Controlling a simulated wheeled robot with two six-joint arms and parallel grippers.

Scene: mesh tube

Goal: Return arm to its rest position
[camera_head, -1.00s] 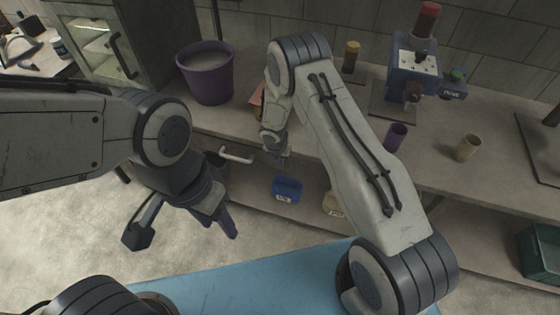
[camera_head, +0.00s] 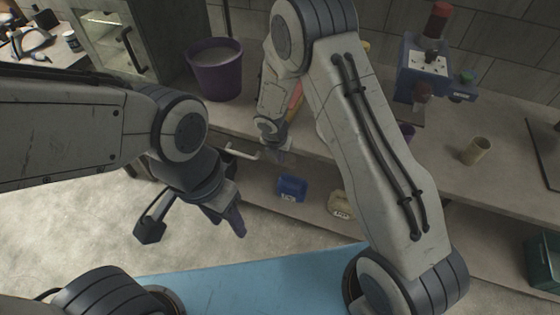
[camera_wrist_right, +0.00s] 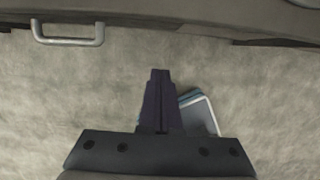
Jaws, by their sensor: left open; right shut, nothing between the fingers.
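My right arm rises from the lower right of the head view and bends over, with its wrist and gripper (camera_head: 278,156) hanging down in front of the counter edge. In the right wrist view the right gripper (camera_wrist_right: 161,74) has its dark fingers together with nothing between them, pointing over the pale floor. My left arm comes in from the left.
The counter (camera_head: 330,150) carries a purple bucket (camera_head: 216,72), a blue device with a red top (camera_head: 424,62) and a tan cup (camera_head: 476,151). On the shelf below stand a blue container (camera_head: 292,188) and a cream container (camera_head: 341,205). A handle (camera_wrist_right: 68,34) juts near the right gripper.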

